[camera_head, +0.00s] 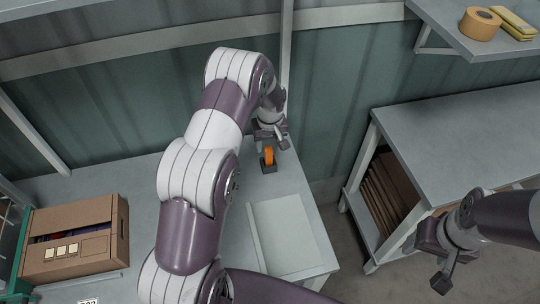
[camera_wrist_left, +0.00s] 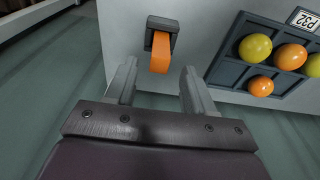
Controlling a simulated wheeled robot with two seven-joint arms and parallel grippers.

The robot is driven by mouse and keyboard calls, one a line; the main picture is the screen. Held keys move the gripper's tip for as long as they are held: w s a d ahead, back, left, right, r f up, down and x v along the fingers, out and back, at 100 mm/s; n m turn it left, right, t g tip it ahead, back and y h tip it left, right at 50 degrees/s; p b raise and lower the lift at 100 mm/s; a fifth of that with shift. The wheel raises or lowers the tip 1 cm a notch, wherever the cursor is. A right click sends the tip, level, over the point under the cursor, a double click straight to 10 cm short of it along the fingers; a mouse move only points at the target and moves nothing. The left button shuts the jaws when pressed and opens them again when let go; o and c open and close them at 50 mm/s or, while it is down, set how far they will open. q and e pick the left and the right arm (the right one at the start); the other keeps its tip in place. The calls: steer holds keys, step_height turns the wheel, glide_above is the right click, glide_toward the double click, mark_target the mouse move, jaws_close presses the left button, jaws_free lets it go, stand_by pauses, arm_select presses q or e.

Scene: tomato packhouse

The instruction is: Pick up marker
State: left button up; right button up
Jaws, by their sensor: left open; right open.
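An orange marker (camera_head: 268,154) stands in a small dark holder (camera_head: 269,168) near the far right corner of the grey table. In the left wrist view the marker (camera_wrist_left: 160,55) points toward me from the dark holder (camera_wrist_left: 162,24). My left gripper (camera_head: 272,142) is open and empty at the marker. In the wrist view its fingertips (camera_wrist_left: 159,72) are on either side of the marker's near end, with gaps on both sides. I cannot tell how deep the marker lies between them. My right gripper (camera_head: 428,262) is open and empty, away from the table on the right.
A blue-grey tray (camera_wrist_left: 219,72) with several yellow and orange tomatoes lies beside the holder in the wrist view. A pale shallow tray (camera_head: 285,235) is on the table's right. A cardboard box (camera_head: 110,250) stands left. A shelf bench (camera_head: 460,130) stands right across a gap.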

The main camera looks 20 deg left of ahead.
mark_target(268, 149)
arm_select(q)
steer(key=shift+w+d+f+p, duration=0.1)
steer(key=shift+f+p, duration=0.25)
steer(key=shift+f, duration=0.15)
steer(key=shift+w+d+f+p, duration=0.1)
steer(key=shift+f+p, duration=0.2)
steer(key=shift+f, duration=0.2)
steer(key=f, duration=0.1)
steer(key=f+p, duration=0.1)
steer(key=f, duration=0.1)
steer(key=shift+a, duration=0.35)
steer(key=shift+a+f, duration=0.15)
steer(key=shift+f, duration=0.3)
steer(key=shift+w, duration=0.1)
arm_select(e)
steer(key=shift+d+r, duration=0.2)
steer(key=shift+r, duration=0.85)
arm_select(q)
steer(key=shift+d, duration=0.2)
steer(key=c, duration=0.4)
steer(key=shift+r, duration=0.1)
steer(key=c, duration=0.5)
steer(key=shift+a, duration=0.1)
steer(key=shift+c, duration=0.4)
